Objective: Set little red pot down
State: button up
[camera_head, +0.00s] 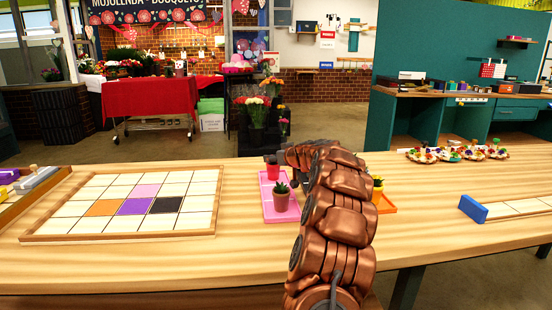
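The little red pot (273,172) is at the far end of the pink tray (268,211). I cannot tell whether it rests on the tray or hangs just above it. My copper-coloured arm rises from the front and bends over toward the pot. My gripper (280,155) is at the arm's far end, close to the pot's top, small and partly hidden by the arm. Its fingers do not show clearly, so its grip on the pot is unclear. A dark pot with a small cactus (282,198) stands upright on the pink tray, nearer me.
An orange tray (386,207) with a yellow pot (377,192) is right of my arm, partly hidden. A tiled wooden board (130,203) lies left. Several small flower dishes (449,155) and a blue-ended rack (473,209) are right. The wooden table (430,225) has bare room between them.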

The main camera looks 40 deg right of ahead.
jog(key=shift+r, duration=0.15)
jog(key=b+v, duration=0.1)
jog(key=v, duration=1.1)
dwell(0.6)
